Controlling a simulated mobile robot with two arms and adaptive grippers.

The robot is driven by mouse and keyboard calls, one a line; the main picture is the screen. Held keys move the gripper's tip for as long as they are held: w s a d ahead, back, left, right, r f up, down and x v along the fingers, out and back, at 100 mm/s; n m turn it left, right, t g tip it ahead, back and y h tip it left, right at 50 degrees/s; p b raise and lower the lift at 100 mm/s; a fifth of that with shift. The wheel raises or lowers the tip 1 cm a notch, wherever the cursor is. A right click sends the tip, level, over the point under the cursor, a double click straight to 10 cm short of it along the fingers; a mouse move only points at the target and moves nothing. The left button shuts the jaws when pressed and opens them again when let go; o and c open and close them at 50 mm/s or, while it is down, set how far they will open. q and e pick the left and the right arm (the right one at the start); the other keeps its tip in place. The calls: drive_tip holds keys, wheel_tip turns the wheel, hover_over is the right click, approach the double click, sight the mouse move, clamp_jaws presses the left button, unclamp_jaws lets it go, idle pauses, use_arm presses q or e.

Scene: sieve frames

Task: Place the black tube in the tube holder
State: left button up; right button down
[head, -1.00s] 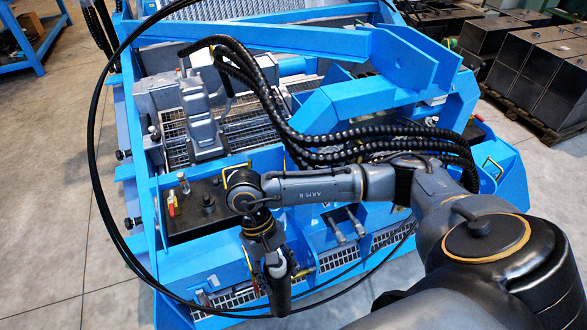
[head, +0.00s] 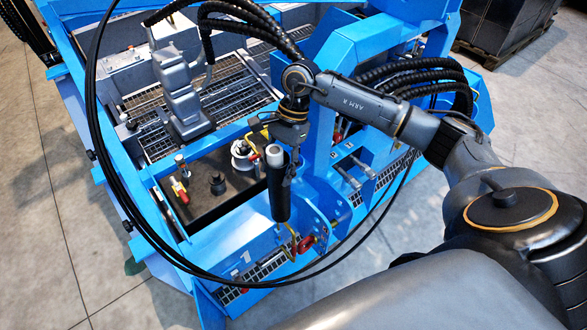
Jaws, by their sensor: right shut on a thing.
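The black tube (head: 278,192) is a dark cylinder with a pale grey top end. It hangs nearly upright in front of the blue frame. My right gripper (head: 286,158) points down and is shut on the tube near its upper end. The gripper body hides part of the grip. I cannot single out the tube holder with certainty; a yellow bracket and a white round fitting (head: 241,155) stand just behind and left of the tube. My left gripper is not in view.
A black box top (head: 235,190) with red-handled valves lies left of the tube. A blue bracket plate (head: 322,212) and a red fitting (head: 305,243) are close on its right. A black cable loops around the area. Thick black hoses (head: 415,72) run behind my arm.

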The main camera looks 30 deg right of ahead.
drive_tip(key=w+d+r+m+t+h+b, duration=0.35)
drive_tip(key=w+d+m, duration=0.3)
drive_tip(key=m, duration=0.55)
drive_tip(key=w+d+r+m+t+h+b, duration=0.25)
drive_tip(key=w+d+r+m, duration=0.35)
drive_tip(key=m, duration=0.5)
wheel_tip(320, 180, down, 11)
drive_tip(key=p, duration=0.1)
drive_tip(key=shift+w+d+r+m+y, duration=0.15)
drive_tip(key=shift+w+d+m+y, duration=0.2)
drive_tip(key=shift+w+y, duration=0.1)
drive_tip(key=c, duration=0.5)
unclamp_jaws()
drive_tip(key=v, duration=1.2)
drive_tip(key=shift+a, duration=0.15)
